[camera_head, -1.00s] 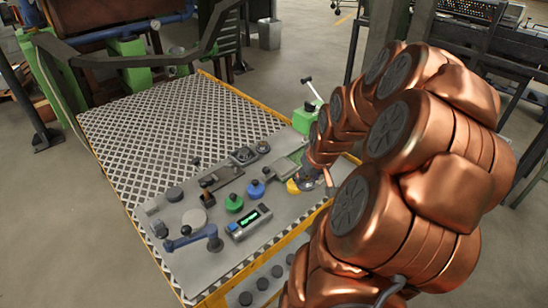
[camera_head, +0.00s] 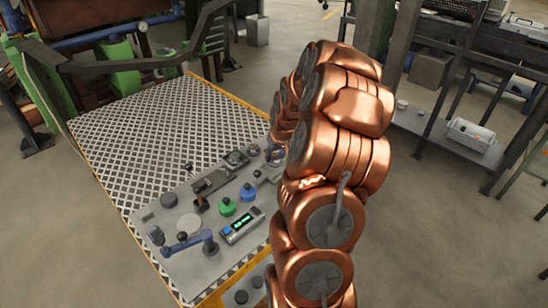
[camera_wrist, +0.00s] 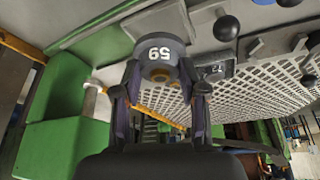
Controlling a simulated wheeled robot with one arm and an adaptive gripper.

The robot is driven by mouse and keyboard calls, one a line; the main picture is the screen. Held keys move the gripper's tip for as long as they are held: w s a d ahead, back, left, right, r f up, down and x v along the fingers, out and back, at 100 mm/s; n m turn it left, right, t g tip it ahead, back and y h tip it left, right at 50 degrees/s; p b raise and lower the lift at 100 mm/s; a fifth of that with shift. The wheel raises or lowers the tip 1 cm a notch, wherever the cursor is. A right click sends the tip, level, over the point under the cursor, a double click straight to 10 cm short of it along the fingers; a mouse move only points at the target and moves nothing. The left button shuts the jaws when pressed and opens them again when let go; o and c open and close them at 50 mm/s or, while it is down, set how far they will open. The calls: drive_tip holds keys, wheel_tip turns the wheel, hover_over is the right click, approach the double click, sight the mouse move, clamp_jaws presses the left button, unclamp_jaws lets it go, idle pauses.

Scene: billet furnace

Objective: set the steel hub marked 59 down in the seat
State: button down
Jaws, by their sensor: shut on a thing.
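The steel hub (camera_wrist: 158,52) is a dark grey cylinder with a white 59, upside down in the wrist view, and a brownish round centre. My gripper (camera_wrist: 160,82) is shut on it, with one finger on each side. I cannot tell which fitting is the seat. A dark round fitting (camera_head: 236,158) lies on the grey panel beside my arm, and what lies behind the arm is hidden.
The grey panel (camera_head: 172,272) carries a green knob (camera_head: 227,207), a blue knob (camera_head: 247,192), a display box (camera_head: 243,226) and a blue lever arm (camera_head: 190,242). A perforated plate (camera_head: 165,130) lies beyond. A green block (camera_wrist: 65,145) stands left in the wrist view.

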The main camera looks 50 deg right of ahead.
sight(275, 155)
drive_tip(key=shift+w+d, duration=0.15)
drive_tip(key=shift+w, duration=0.45)
drive_tip(key=shift+f+p, duration=0.9)
drive_tip(key=shift+f, duration=0.85)
drive_tip(key=shift+f, duration=0.25)
drive_tip(key=c, duration=0.6)
unclamp_jaws()
drive_tip(key=shift+c, duration=0.2)
drive_tip(key=shift+r, duration=0.15)
